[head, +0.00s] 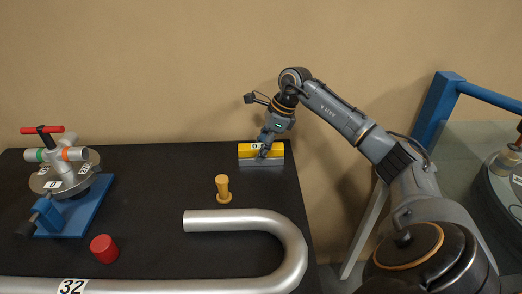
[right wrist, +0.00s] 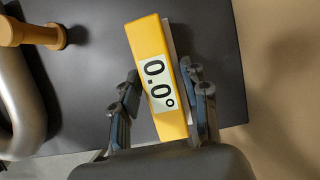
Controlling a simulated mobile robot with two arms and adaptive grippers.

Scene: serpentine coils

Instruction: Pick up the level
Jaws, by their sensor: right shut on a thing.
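The level is a yellow box with a white label reading 0.0° in the right wrist view (right wrist: 148,50). In the head view the level (head: 246,150) is at the far right corner of the black table, with a grey part along its front. My right gripper (head: 264,153) reaches down onto it from above. In the right wrist view the fingers of my right gripper (right wrist: 162,92) are on both sides of the level, shut on it. I cannot tell whether the level touches the table. My left gripper is not in view.
A yellow peg (head: 223,188) stands left of the level. A bent silver pipe (head: 240,221) lies in front. A red cylinder (head: 104,249) and a blue-based valve fixture (head: 75,212) are at left. The black table (head: 160,180) is clear in its middle.

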